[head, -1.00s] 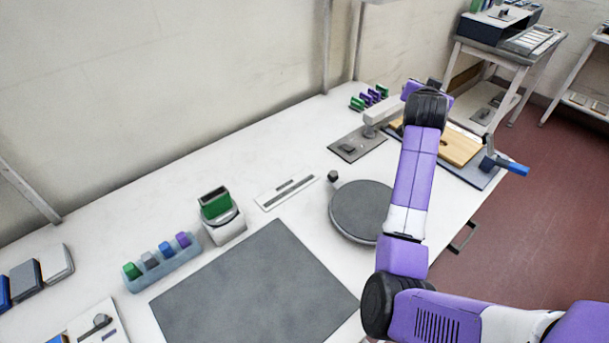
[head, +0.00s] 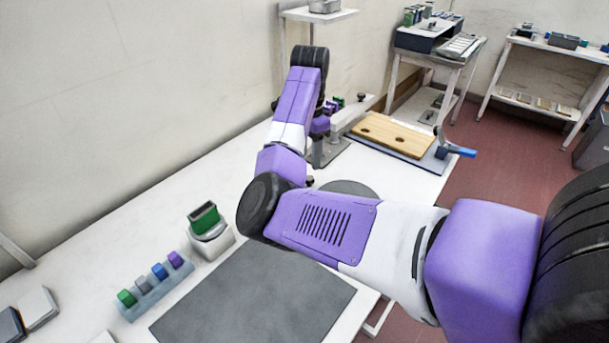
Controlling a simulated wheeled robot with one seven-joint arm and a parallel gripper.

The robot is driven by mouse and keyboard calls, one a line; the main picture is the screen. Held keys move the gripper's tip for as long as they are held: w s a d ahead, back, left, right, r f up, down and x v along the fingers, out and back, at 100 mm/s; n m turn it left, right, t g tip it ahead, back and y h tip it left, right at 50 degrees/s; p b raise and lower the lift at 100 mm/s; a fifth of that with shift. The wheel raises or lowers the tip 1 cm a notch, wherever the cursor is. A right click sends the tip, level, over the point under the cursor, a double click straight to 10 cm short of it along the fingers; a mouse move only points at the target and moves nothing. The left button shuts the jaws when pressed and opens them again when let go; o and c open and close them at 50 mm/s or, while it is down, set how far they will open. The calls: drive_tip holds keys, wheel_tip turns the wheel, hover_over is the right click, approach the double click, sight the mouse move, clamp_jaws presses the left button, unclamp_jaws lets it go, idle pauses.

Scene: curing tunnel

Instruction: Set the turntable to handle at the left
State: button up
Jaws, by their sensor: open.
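The turntable (head: 352,187) is a dark grey round disc on the white bench. My arm hides its near side and part of its left. A small dark knob (head: 309,181), which looks like its handle, shows at the disc's left edge beside my arm.
A grey mat (head: 255,300) lies at the front. A green-topped device (head: 207,225) and a rack of coloured blocks (head: 155,287) stand left. A beam-like fixture (head: 350,116) is behind my gripper. A wooden board (head: 392,134) and blue-handled clamp (head: 455,150) lie at the far right.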

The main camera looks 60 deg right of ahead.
sight(309, 177)
wheel_tip(309, 177, down, 7)
drive_tip(key=shift+d+f+p, duration=0.1)
drive_tip(key=shift+f+p, duration=0.05)
drive_tip(key=shift+p, duration=0.15)
clamp_jaws()
idle(1.5)
